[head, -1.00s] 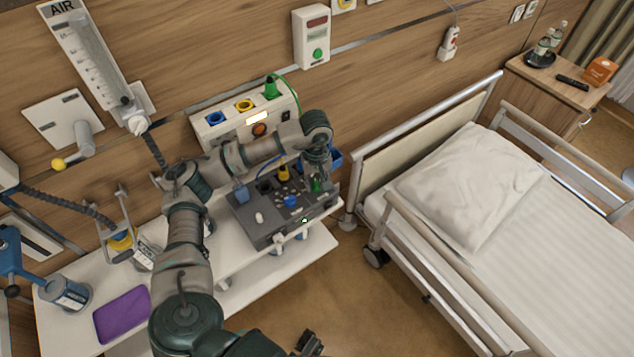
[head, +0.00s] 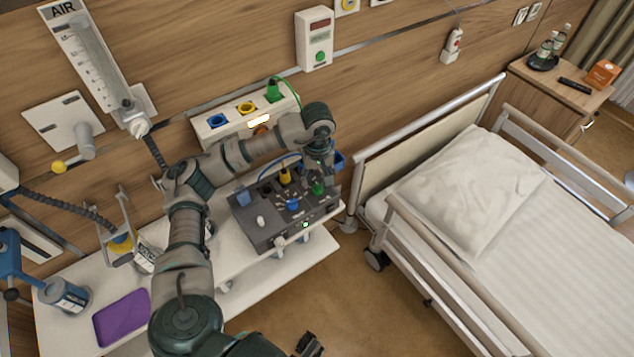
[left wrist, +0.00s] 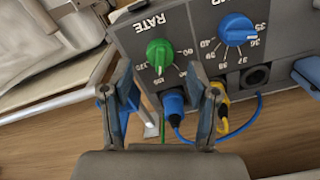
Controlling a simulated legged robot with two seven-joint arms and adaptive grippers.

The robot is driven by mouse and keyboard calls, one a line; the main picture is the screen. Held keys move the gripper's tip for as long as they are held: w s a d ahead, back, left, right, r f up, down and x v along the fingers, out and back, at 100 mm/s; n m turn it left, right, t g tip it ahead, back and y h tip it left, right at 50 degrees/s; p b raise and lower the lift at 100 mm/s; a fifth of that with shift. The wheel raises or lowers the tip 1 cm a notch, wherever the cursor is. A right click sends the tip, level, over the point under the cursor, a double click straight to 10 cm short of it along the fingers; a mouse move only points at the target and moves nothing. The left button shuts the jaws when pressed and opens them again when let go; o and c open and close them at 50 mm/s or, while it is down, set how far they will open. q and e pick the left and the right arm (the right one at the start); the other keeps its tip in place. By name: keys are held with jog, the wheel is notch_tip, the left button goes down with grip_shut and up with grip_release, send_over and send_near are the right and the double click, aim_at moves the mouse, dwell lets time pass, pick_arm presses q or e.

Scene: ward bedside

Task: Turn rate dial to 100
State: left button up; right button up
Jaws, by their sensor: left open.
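The grey device (head: 262,232) stands on the white shelf under the wall unit. Its green RATE dial (head: 318,187) is at the right end of the panel; a blue dial (head: 292,204) is beside it. In the left wrist view the green dial (left wrist: 160,55) has a white mark toward the lower numbers, near what looks like 100; the print is small. The blue dial (left wrist: 237,30) is to its right. My left gripper (left wrist: 162,100) is open and empty, apart from the green dial, which shows beyond its fingertips. A dark part at the bottom, likely my right gripper (head: 309,345), is mostly cut off.
A blue plug (left wrist: 173,103) and a yellow plug (left wrist: 222,108) with cables sit in the device near my left fingers. The bed (head: 560,245) stands to the right. A purple item (head: 122,317) lies on the shelf at left.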

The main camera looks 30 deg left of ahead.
aim_at(317, 184)
pick_arm(q)
notch_tip(317, 184, up, 9)
jog(key=shift+w+a, duration=0.15)
jog(key=shift+a, duration=0.15)
jog(key=shift+d+f, duration=0.1)
dwell(0.4)
